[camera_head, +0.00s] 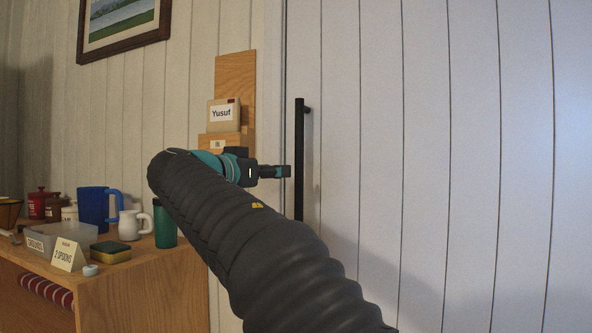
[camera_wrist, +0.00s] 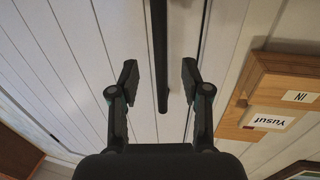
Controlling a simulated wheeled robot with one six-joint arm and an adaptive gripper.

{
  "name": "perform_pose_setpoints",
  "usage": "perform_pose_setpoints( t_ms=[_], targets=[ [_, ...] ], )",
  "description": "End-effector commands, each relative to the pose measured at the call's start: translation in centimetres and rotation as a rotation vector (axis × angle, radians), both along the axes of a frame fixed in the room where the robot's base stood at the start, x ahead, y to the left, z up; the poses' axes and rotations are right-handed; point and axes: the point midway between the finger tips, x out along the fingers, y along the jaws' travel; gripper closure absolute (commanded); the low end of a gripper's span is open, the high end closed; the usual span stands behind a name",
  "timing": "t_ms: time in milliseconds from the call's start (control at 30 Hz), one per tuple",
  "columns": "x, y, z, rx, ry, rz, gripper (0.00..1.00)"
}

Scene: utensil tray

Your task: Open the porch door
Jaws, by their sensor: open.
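The porch door (camera_head: 430,150) is a white panelled door filling the right half of the head view; it looks closed. A long black vertical bar handle (camera_head: 299,150) stands out near its left edge. My gripper (camera_head: 288,171) reaches toward the handle from the left, its tips close to the bar. In the wrist view my gripper (camera_wrist: 160,80) is open, and the handle (camera_wrist: 161,50) runs down between the two fingers, with a gap on each side. I cannot tell how deep the bar sits between the fingertips.
A wooden wall holder with a "Yusuf" card (camera_head: 222,113) hangs left of the door, just above my gripper. A wooden cabinet (camera_head: 150,290) at lower left bears mugs, a green tumbler (camera_head: 164,224), a grey bin (camera_head: 62,236) and a sponge (camera_head: 110,252). A picture (camera_head: 122,24) hangs above.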

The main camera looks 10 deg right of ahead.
Motion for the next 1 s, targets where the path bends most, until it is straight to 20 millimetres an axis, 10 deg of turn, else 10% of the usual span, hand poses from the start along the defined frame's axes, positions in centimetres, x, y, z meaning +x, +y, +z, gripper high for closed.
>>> perform_pose_setpoints(
  t_ms=[500, 1000],
  targets=[
    [5.9, -6.4, 0.1, 0.001, 0.002, -0.001, 0.53],
    [6.7, -7.2, 0.0, 0.001, 0.002, 0.001, 0.57]
  ],
)
